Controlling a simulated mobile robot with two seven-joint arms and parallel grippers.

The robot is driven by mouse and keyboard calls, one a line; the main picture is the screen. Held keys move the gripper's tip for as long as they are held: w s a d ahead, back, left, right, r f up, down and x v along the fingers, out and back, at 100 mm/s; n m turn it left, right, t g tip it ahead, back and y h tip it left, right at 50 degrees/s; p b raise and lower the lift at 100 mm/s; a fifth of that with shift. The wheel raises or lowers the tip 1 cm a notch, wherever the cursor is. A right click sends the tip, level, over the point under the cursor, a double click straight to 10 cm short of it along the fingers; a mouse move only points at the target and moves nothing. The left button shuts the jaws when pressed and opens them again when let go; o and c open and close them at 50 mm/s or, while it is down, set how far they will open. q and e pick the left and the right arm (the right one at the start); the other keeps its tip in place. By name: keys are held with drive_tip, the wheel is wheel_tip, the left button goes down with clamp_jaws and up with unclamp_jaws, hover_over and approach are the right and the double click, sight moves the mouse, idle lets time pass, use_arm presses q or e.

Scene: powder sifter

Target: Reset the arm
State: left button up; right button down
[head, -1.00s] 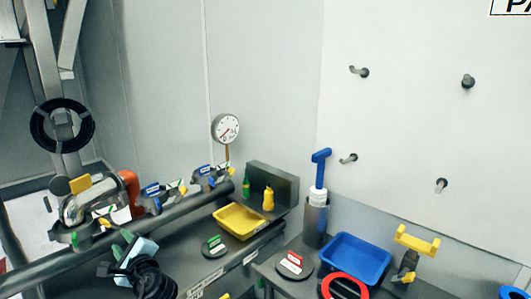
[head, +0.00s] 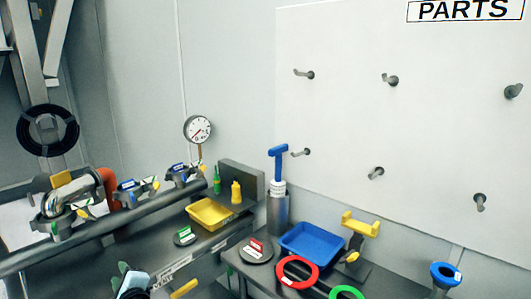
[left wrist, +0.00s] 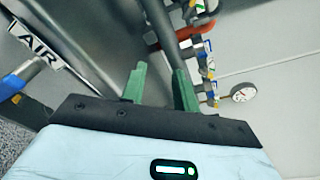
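My left gripper (head: 123,268) is at the bottom left of the head view, with a light blue body and green fingers. In the left wrist view its two green fingers (left wrist: 160,85) stand apart with nothing between them. It is open and empty, in front of the pipe in the head view. My right gripper is not in view.
A grey pipe (head: 100,227) with several valves crosses the left. A yellow tray (head: 209,213) sits on the left bench. The right bench holds a blue tray (head: 312,244), a red ring (head: 297,272) and a yellow holder (head: 360,225). A pegboard (head: 340,120) stands behind.

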use_arm(q)
drive_tip(key=s+d+f+n+h, duration=0.2)
drive_tip(key=s+d+f+h, duration=0.15)
drive_tip(key=s+f, duration=0.4)
drive_tip(key=s+d+f+n+h, duration=0.25)
drive_tip(key=s+f+h, duration=0.2)
drive_tip(key=f, duration=0.55)
drive_tip(key=s+d+f+n+g+h, duration=0.1)
drive_tip(key=s+d+f+n, duration=0.1)
drive_tip(key=s, duration=0.5)
drive_tip(key=s+d+f+n+g+h, duration=0.1)
drive_tip(key=s+d+f+n+h, duration=0.1)
drive_tip(key=s+d+n, duration=0.2)
drive_tip(key=s+d+f+n+h, duration=0.2)
drive_tip(key=s+d+n, duration=0.2)
drive_tip(key=s, duration=0.7)
drive_tip(key=shift+f+g, duration=0.35)
drive_tip(key=shift+g, duration=0.05)
drive_tip(key=shift+s+a+n, duration=0.1)
drive_tip(key=shift+s+n, duration=0.05)
drive_tip(key=shift+n, duration=0.1)
